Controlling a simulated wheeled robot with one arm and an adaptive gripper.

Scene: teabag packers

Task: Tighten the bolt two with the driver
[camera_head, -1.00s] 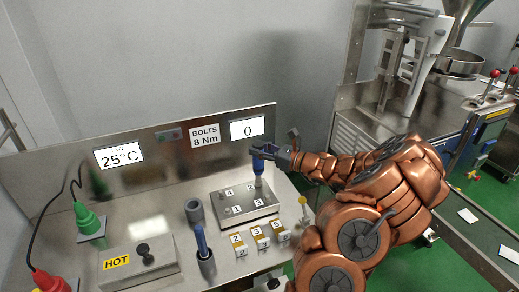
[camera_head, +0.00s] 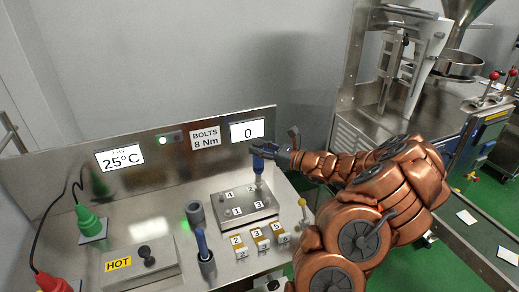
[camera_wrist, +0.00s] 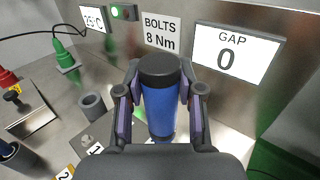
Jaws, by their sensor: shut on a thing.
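My gripper (camera_head: 270,151) is shut on a blue driver with a dark cap (camera_head: 258,162), which stands upright over the bolt plate. The driver also shows in the wrist view (camera_wrist: 160,105), between the two fingers of my gripper (camera_wrist: 160,100). The metal bolt plate (camera_head: 238,220) carries bolts beside labels 1, 2, 3 and 4. The driver's lower end is at the back right corner, by label 2 (camera_head: 251,188). The tip and the bolt under it are hard to make out. A green light (camera_head: 178,137) is lit on the back panel; it also shows in the wrist view (camera_wrist: 117,12).
The display (camera_head: 247,130) reads 0, beside a sign BOLTS 8 Nm (camera_head: 205,138). A blue-handled tool (camera_head: 202,245) stands in a holder, near an empty grey cup (camera_head: 194,212). Numbered blocks (camera_head: 260,238) sit in front of the plate. A box marked HOT (camera_head: 150,268) is at left.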

